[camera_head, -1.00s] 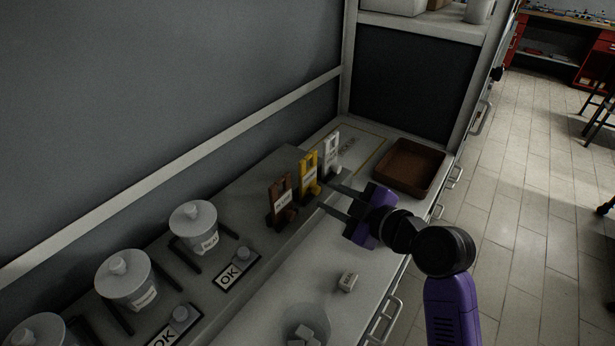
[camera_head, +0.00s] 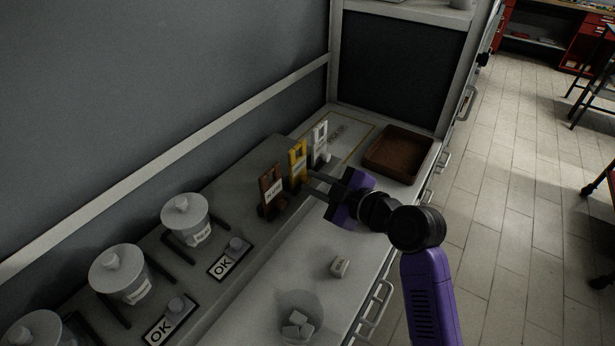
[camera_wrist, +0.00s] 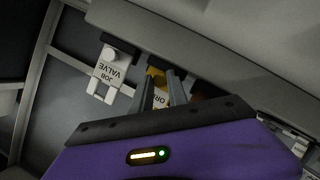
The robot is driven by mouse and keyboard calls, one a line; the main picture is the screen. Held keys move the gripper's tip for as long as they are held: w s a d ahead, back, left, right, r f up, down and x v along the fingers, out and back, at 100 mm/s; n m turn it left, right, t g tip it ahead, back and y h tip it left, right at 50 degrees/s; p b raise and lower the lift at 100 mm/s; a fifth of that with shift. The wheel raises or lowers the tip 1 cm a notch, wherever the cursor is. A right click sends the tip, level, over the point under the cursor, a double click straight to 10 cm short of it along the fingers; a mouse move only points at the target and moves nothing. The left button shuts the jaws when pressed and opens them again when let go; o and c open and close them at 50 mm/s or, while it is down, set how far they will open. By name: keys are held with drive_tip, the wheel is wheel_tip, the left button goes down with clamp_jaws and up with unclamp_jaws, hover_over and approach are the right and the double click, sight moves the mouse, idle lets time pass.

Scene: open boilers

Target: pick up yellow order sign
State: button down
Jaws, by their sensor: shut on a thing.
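The yellow order sign (camera_head: 298,163) stands upright on the raised shelf, between a brown sign (camera_head: 271,188) and a white sign (camera_head: 320,143). My gripper (camera_head: 307,177) reaches it from the right, with its fingers at the sign's lower part. In the wrist view the fingers (camera_wrist: 161,88) are closed on the yellow order sign (camera_wrist: 160,100), whose white label shows letters "OR" between them. The white sign there reads "JOB VALVE" (camera_wrist: 108,75). The fingers hide part of the yellow sign.
A brown tray (camera_head: 400,155) lies on the counter to the right of the signs. Lidded pots (camera_head: 186,218) and OK buttons (camera_head: 230,258) line the shelf at left. A small white block (camera_head: 340,266) and a clear bowl of blocks (camera_head: 301,318) sit on the lower counter.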

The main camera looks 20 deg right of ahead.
wheel_tip(320, 180, up, 20)
drive_tip(key=b, duration=0.2)
idle(0.4)
drive_tip(key=shift+s+f, duration=0.1)
idle(0.9)
